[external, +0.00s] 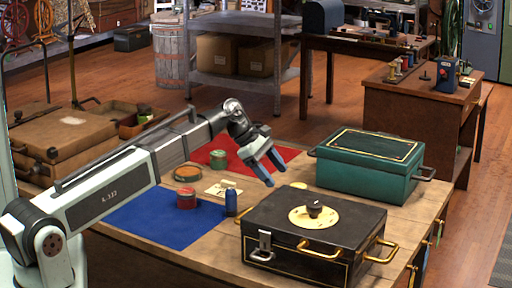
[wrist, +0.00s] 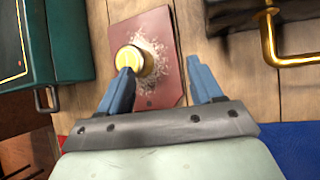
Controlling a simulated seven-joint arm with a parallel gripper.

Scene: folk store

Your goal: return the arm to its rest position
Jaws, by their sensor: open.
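My gripper (external: 277,177) hangs above the wooden table (external: 225,256), near its middle, behind the black box and left of the green box. In the wrist view my gripper (wrist: 163,72) has its two blue fingers spread apart with nothing held between them. Below it lies a dark red plate (wrist: 163,40) with a pale worn patch. A yellow-topped round piece (wrist: 136,60) stands on the plate, partly covered by the left finger. The arm reaches in from the left of the external view, extended over the table.
A black box (external: 345,222) with gold handles and a green box (external: 375,163) stand on the right. A blue mat (external: 150,222) and a red mat (external: 262,152) hold small tins and a blue bottle (external: 231,202). A brown case (external: 60,140) sits at the left.

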